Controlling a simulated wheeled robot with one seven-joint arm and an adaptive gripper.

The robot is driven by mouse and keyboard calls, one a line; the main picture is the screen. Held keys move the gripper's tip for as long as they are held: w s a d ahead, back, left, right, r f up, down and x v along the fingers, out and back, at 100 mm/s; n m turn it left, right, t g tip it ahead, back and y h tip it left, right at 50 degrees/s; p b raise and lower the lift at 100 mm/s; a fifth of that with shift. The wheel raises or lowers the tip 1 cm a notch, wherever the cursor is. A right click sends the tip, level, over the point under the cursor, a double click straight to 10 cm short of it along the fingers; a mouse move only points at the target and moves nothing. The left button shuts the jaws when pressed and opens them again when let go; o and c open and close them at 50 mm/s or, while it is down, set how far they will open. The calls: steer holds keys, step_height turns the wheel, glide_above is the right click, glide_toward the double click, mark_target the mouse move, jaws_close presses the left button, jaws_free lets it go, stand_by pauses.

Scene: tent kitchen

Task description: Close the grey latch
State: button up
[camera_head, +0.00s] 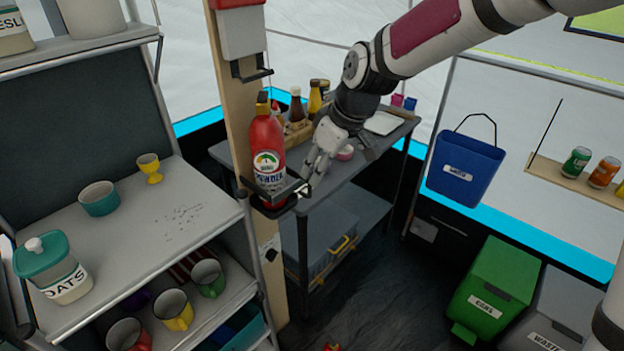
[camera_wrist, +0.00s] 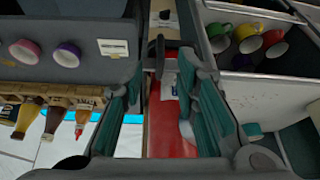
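A red fire extinguisher (camera_head: 266,150) stands upright in a dark grey bracket (camera_head: 268,204) on a wooden post. A bracket arm, which may be the grey latch (camera_head: 296,193), sticks out to the right at the extinguisher's lower front. My gripper (camera_head: 310,178) is just right of the extinguisher, close to that arm; I cannot tell whether they touch. In the wrist view my gripper (camera_wrist: 163,88) has its teal-padded fingers apart. The red extinguisher (camera_wrist: 168,128) shows between and beyond them. A dark upright bracket piece (camera_wrist: 159,52) shows near the fingertips.
A grey table (camera_head: 338,190) with bottles and a pink bowl stands behind my gripper. A shelf unit (camera_head: 150,225) with cups and an oats jar is at left. A blue bucket (camera_head: 465,168) hangs at right, above a green bin (camera_head: 497,290). The dark floor between is mostly clear.

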steer(key=v, duration=0.5)
steer(key=shift+r, duration=0.3)
steer(key=s+d+r+m+h+p, duration=0.1)
steer(key=s+d+r+m, duration=0.1)
steer(key=s+d, duration=0.4)
steer(key=s+d+r+m+t+h+p, duration=0.1)
steer(key=s+d+r+m, duration=0.2)
steer(key=s, duration=1.1)
steer(key=s+d+r+m+h+p, duration=0.1)
steer(key=s+d+r+m+h, duration=0.1)
steer(key=s+d+m, duration=0.4)
steer(key=s+d+r, duration=0.1)
steer(key=s+d, duration=0.3)
steer(key=d, duration=0.1)
steer(key=shift+r+t, duration=0.15)
steer(key=shift+t, duration=0.25)
